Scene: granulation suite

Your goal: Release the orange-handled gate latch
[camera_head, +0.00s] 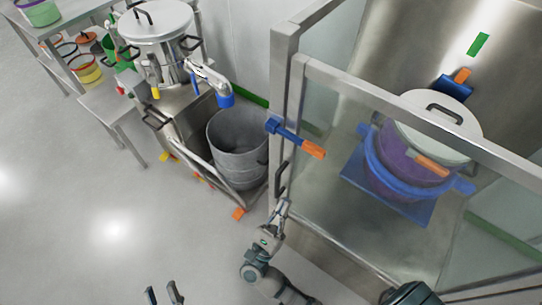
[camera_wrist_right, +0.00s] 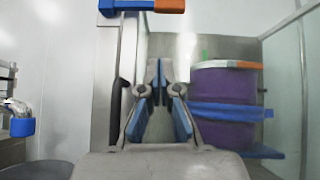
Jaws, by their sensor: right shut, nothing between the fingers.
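The gate latch has a blue body (camera_head: 286,131) and an orange handle (camera_head: 313,149), mounted at the upper part of the gate's metal frame post. In the right wrist view the latch's orange end (camera_wrist_right: 171,6) shows at the top edge, above my gripper. The framed glass gate (camera_head: 350,110) stands in front of a steel enclosure. My right gripper (camera_head: 284,203) is below the latch, apart from it, beside the dark gate handle (camera_head: 281,178). Its fingers (camera_wrist_right: 159,68) are shut and empty. My left gripper (camera_head: 164,291) is at the bottom edge with its fingers apart and empty.
A purple drum (camera_head: 395,165) with a blue band and pale lid stands behind the glass on a blue platform (camera_head: 413,210). Left of the gate are a grey bin (camera_head: 238,150) and a steel vessel (camera_head: 158,25).

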